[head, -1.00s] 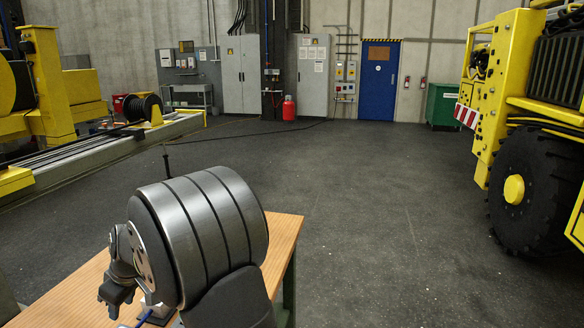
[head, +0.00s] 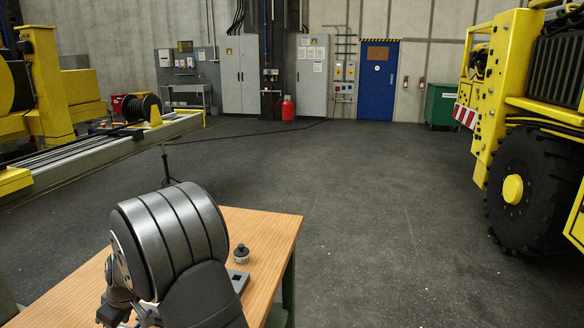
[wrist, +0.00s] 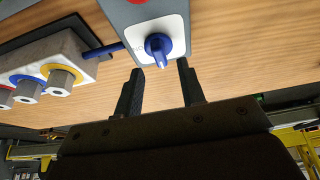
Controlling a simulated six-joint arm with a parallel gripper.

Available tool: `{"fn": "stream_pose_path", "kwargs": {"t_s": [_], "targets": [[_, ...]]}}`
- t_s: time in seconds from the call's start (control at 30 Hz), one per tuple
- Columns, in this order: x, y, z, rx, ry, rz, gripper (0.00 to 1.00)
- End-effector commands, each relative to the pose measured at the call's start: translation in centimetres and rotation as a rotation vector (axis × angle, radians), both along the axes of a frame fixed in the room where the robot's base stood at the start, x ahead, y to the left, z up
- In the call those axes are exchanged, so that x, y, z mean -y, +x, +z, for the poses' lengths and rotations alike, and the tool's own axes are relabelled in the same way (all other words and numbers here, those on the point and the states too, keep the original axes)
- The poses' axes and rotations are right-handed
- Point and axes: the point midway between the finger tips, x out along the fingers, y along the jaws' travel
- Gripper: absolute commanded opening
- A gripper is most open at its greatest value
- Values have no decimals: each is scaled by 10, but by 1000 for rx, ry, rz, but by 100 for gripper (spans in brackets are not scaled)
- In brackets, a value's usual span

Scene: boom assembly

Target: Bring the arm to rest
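My gripper (wrist: 160,68) shows in the wrist view with its two dark fingers apart and nothing between them. A grey box with a white plate and a blue rotary knob (wrist: 158,48) lies just beyond the fingertips; I cannot tell whether the fingers touch it. In the head view my arm stands over the left part of the wooden table (head: 262,226), and the gripper's end is low at the left, mostly hidden by my own arm.
A small dark-topped round piece (head: 241,254) stands on the table beside a grey plate (head: 238,280). In the wrist view, a pale block (wrist: 45,72) with colour-ringed hex pieces sits at the left. Floor beyond the table is open; a yellow vehicle (head: 490,130) stands right.

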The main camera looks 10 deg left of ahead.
Motion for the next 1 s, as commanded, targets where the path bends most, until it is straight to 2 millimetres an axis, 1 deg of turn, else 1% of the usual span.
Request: {"fn": "stream_pose_path", "kwargs": {"t_s": [0.03,0.17,1.0], "targets": [[-4,-1,-11,-1,-2,0,36],[-13,-1,-33,-1,-2,-1,36],[-14,-3,-31,0,1,-420,36]]}}
